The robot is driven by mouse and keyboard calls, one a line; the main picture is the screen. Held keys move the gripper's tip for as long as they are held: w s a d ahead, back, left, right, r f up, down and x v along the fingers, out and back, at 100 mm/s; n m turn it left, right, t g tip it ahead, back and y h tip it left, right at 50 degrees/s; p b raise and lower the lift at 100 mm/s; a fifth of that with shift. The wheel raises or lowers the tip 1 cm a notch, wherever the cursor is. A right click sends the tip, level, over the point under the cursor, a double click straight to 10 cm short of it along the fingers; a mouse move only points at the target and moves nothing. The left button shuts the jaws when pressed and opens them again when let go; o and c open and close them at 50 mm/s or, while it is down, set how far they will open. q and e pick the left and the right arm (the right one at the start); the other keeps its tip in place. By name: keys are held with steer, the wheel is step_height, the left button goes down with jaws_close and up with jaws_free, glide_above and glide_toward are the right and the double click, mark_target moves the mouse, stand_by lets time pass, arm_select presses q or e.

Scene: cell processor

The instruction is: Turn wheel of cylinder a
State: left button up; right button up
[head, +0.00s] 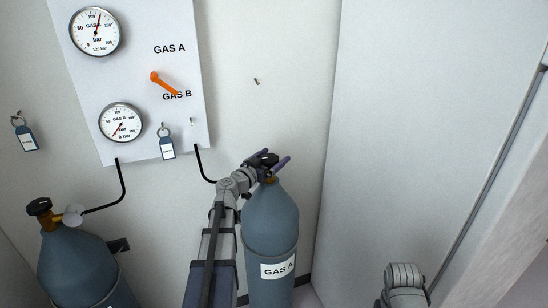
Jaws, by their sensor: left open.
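Cylinder A (270,218) is a blue-grey gas bottle with a white "GAS A" label (277,268), standing upright against the wall. Its dark valve wheel (264,158) is on top, above a brass-coloured neck, and is partly hidden by my gripper. My left gripper (270,162) is at the wheel, its arm reaching up from the lower middle of the head view. Its purple-grey fingers are open and lie on either side of the wheel. I cannot tell whether they touch it. My right gripper is out of view.
A white panel (140,55) carries gauges for gas A (95,31) and gas B (121,122), and an orange lever (164,84). A second cylinder (78,268) stands at lower left. Tags (167,142) hang nearby. My right arm (404,285) shows at lower right.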

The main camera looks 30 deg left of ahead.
arm_select(q)
steer(key=shift+w, duration=0.35)
steer(key=shift+c, duration=0.2)
steer(key=c, duration=1.2)
steer(key=shift+o, duration=0.2)
